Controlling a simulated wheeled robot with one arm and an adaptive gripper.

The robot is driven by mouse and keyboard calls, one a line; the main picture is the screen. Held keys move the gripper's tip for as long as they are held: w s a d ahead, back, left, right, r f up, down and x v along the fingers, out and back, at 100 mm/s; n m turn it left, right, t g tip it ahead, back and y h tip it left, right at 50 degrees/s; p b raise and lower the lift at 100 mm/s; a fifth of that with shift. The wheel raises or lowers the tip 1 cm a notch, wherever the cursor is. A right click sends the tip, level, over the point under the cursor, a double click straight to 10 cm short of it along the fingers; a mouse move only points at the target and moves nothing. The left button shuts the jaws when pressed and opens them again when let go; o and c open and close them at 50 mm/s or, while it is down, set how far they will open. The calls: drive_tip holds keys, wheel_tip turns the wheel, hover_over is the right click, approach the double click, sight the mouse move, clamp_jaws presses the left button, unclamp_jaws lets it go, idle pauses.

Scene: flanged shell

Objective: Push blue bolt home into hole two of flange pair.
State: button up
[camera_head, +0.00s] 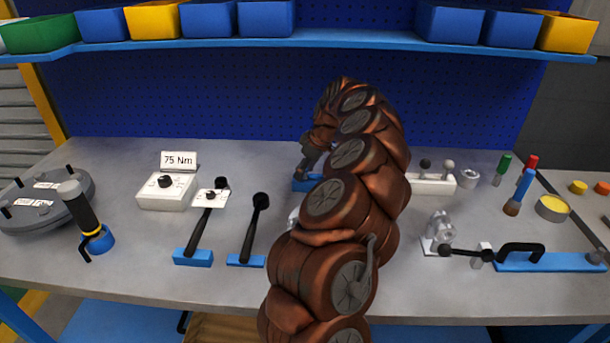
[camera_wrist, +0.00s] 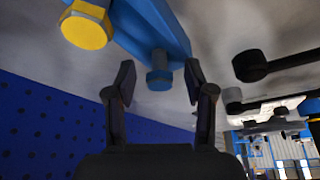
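In the wrist view a blue bolt (camera_wrist: 158,75) has its hex head and a short length of shank standing out from a blue block (camera_wrist: 152,22). A yellow bolt (camera_wrist: 86,28) sits beside it on the same block. My gripper (camera_wrist: 160,68) is open, with one finger on each side of the blue bolt and a visible gap to both. In the head view my gripper (camera_head: 308,165) is partly hidden by my arm, just above the blue block (camera_head: 302,185). The bolts are hidden there. I cannot tell which hole is hole two.
A grey round flanged part (camera_head: 80,182) lies at the left. A 75 Nm box (camera_head: 165,191), black-handled tools (camera_head: 255,228) and a black-and-yellow tool (camera_head: 82,215) stand left of my arm.

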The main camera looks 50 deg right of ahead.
clamp_jaws()
drive_tip(key=shift+r, duration=0.15)
idle(0.4)
